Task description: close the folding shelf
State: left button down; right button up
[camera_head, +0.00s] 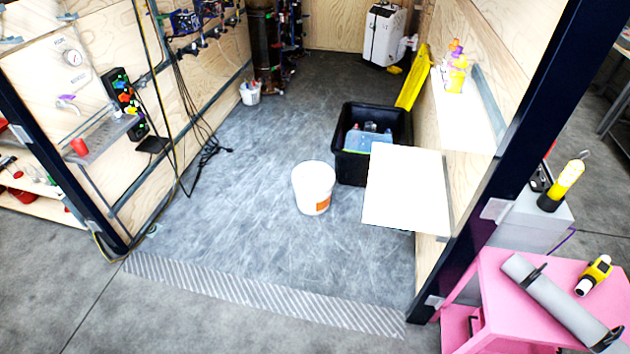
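A white folding shelf panel (407,188) sticks out from the right plywood wall inside the trailer, near the doorway. It appears to stand open, roughly level, and its top looks bare. Its hinge or bracket is mostly hidden. Another white shelf (466,128) is higher on the same wall, with a few yellow and purple bottles (455,72) at its far end. Neither of my grippers shows in the head view.
A black crate (350,170) with items inside stands behind the panel, and a white bucket (313,187) is left of it. A dark post (510,150) frames the doorway at right. A pink table (505,300) stands outside. The floor at the entrance is clear.

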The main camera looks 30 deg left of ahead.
aim_at(406, 190)
jog(key=u, duration=0.35)
jog(key=i, duration=1.3)
jog(key=z, duration=0.45)
